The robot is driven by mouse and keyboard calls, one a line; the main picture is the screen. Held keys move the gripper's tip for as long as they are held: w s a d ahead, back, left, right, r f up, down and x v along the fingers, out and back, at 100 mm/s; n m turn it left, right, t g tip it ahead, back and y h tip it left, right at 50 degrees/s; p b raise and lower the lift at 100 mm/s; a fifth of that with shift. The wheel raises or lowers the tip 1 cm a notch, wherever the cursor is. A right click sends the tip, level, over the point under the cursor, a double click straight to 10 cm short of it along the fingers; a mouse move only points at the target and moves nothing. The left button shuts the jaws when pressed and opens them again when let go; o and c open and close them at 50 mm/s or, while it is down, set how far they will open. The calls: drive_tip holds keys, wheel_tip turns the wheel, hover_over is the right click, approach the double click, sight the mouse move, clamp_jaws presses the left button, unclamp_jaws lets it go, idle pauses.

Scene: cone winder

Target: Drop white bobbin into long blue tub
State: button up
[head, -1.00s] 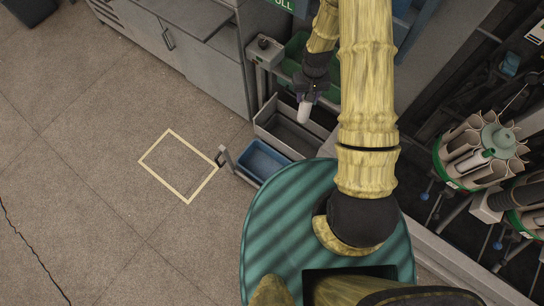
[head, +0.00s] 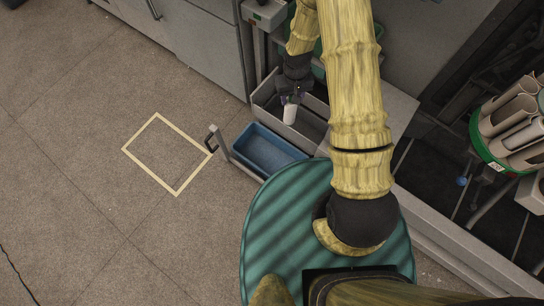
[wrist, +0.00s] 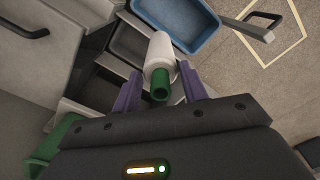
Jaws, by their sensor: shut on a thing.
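The white bobbin (head: 290,114) is held in my gripper (head: 291,97) in the head view. It hangs over the grey bin, just behind the blue tub. In the wrist view the white bobbin (wrist: 159,50) has a green end and sits between the purple fingers of my gripper (wrist: 159,84), which is shut on it. The long blue tub (head: 266,150) is empty and lies in front of the grey bin; it also shows in the wrist view (wrist: 178,20), beyond the bobbin.
The grey bin (head: 262,105) adjoins the blue tub. A post with a handle (head: 217,143) stands at the tub's left. A yellow floor outline (head: 140,133) encloses bare floor. A round rack of cones (head: 512,125) stands at the right.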

drive_tip(key=a+f+n+b, duration=0.1)
drive_tip(key=a+f+b, duration=0.2)
drive_tip(key=f+b, duration=0.8)
drive_tip(key=s+a+f+n+b, duration=0.1)
drive_tip(key=a+f+b, duration=0.2)
drive_tip(key=f+b, duration=0.9)
drive_tip(key=shift+s+f, duration=0.25)
drive_tip(key=shift+f, duration=0.6)
wheel_tip(320, 180, down, 6)
drive_tip(key=b, duration=0.5)
drive_tip(key=shift+b, duration=0.35)
